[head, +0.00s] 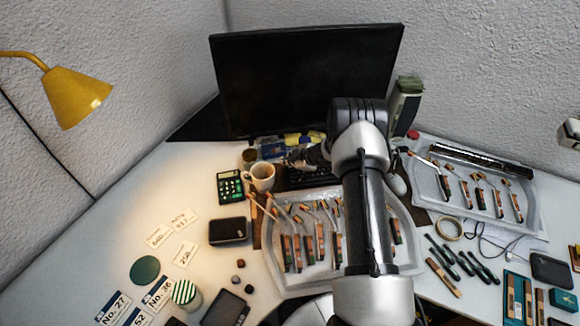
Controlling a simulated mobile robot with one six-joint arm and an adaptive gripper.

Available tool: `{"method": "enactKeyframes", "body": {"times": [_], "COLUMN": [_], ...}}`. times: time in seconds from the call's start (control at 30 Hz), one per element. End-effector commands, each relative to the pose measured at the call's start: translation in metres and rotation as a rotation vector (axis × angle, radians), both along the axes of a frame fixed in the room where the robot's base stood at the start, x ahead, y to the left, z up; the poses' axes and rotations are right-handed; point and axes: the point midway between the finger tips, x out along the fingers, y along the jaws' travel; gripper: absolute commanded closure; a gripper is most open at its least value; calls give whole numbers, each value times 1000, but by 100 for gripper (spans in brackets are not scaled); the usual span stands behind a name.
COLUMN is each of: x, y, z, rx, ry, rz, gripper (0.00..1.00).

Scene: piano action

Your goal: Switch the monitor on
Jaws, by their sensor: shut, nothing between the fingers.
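The monitor (300,80) stands at the back of the desk against the walls, and its screen is dark. I cannot make out a power button on it. My gripper (290,160) is shut and empty, pointing left in front of the monitor's lower edge, just above the mug and keyboard area. My arm hides the monitor's lower right part. Whether the fingertips touch anything cannot be told.
A white mug (261,177) and a calculator (230,187) stand left of my gripper. A keyboard (305,178) lies below it. Clear trays (285,285) of piano parts fill the middle and right (470,210). A yellow lamp (75,95) hangs at left.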

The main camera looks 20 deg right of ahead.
Motion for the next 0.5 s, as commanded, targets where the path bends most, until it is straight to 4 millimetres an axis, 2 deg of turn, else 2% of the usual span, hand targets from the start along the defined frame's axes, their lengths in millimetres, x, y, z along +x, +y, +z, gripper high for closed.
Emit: {"method": "enactKeyframes", "body": {"times": [0.5], "x": [0], "y": [0], "z": [-6], "rx": [0], "ry": [0], "rz": [0], "gripper": [100]}}
